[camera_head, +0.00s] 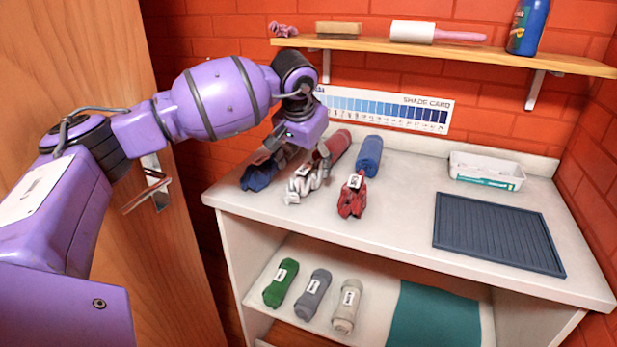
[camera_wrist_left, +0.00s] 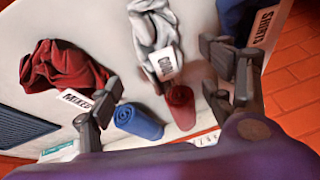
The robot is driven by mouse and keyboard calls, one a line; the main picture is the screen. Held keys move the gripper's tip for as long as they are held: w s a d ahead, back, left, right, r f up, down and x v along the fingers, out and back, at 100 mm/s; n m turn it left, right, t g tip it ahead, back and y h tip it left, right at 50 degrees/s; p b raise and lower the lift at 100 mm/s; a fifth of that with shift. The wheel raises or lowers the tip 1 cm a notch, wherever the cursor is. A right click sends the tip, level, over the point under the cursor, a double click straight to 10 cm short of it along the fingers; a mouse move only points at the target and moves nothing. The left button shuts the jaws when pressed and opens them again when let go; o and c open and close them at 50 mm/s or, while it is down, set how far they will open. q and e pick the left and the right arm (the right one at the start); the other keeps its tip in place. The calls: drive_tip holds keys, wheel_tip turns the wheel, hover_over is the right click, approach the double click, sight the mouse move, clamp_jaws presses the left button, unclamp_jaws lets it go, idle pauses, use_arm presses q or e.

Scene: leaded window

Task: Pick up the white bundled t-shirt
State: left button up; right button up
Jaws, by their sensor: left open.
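The white bundled t-shirt (camera_head: 309,184) lies crumpled on the grey-white counter with a small label on it. In the left wrist view the white t-shirt (camera_wrist_left: 146,28) shows at the top middle, its tag partly readable as "COOL". My left gripper (camera_head: 294,158) is above the counter close to the bundle. In the left wrist view my left gripper (camera_wrist_left: 165,88) has its fingers wide apart with nothing between them; the white t-shirt lies beyond the gap. My right gripper is in neither view.
A dark blue bundle (camera_head: 258,177) and a red bundle (camera_head: 352,200) flank the white one. Red (camera_head: 341,142) and blue (camera_head: 369,154) rolls lie behind. A ribbed dark mat (camera_head: 495,233) and white tray (camera_head: 487,168) are to the right. A wooden shelf (camera_head: 450,50) hangs above.

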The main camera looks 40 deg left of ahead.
use_arm(q)
drive_tip(key=shift+a+f, duration=0.1)
drive_tip(key=shift+f, duration=0.4)
drive_tip(key=shift+w+f, duration=0.1)
drive_tip(key=shift+f, duration=0.2)
drive_tip(key=x, duration=0.4)
drive_tip(key=shift+a+f, duration=0.2)
drive_tip(key=shift+f, duration=0.15)
drive_tip(key=shift+c, duration=0.5)
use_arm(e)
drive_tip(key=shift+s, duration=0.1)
use_arm(q)
drive_tip(key=c, duration=1.2)
drive_tip(key=shift+r, duration=0.1)
drive_tip(key=shift+c, duration=0.2)
